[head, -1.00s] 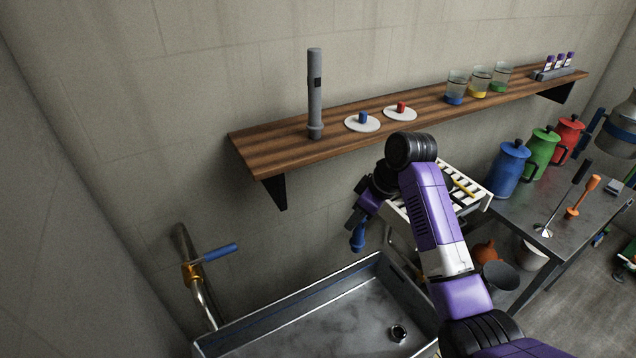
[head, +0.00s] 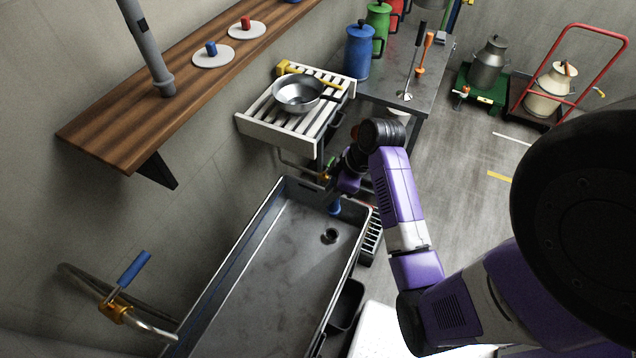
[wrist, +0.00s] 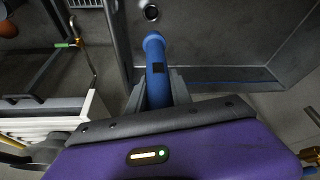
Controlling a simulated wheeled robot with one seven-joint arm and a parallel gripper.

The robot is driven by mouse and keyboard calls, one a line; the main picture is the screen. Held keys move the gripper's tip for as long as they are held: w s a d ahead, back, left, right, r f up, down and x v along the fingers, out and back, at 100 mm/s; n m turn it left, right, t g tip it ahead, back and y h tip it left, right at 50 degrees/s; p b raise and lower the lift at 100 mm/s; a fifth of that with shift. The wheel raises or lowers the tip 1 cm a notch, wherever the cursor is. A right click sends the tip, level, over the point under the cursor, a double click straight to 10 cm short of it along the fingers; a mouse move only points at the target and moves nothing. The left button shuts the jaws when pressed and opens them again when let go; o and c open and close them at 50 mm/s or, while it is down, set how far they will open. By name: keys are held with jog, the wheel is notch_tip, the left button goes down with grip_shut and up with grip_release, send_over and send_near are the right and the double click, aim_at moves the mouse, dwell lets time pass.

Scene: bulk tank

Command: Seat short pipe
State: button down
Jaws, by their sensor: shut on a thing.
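A short blue pipe (wrist: 155,58) with a dark square mark and a rounded, wider end is between the fingers of my gripper (wrist: 159,92), which is shut on it. In the head view the blue pipe (head: 335,207) hangs below my gripper (head: 337,190), over the far right end of the steel sink (head: 275,250). The round drain hole (head: 330,236) is in the sink floor near the pipe, and the two look apart. The drain (wrist: 150,12) also shows in the wrist view, beyond the pipe's end. My gripper's fingers are mostly hidden in the head view.
A wooden shelf (head: 130,120) holds a tall grey pipe (head: 146,50) and two white discs with blue and red knobs. A tap with a blue lever (head: 135,268) is at the lower left. A slatted rack (head: 262,122) with a metal bowl (head: 298,95) stands beyond the sink.

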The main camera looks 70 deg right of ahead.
aim_at(330, 214)
jog(key=shift+f+b, duration=0.5)
jog(key=shift+f, duration=1.9)
notch_tip(330, 214, down, 8)
jog(key=b, duration=0.7)
jog(key=shift+r+b, duration=0.2)
jog(key=shift+b, duration=0.2)
jog(key=shift+f+b, duration=0.8)
jog(key=shift+f, duration=1)
jog(key=c, duration=1.1)
grip_release()
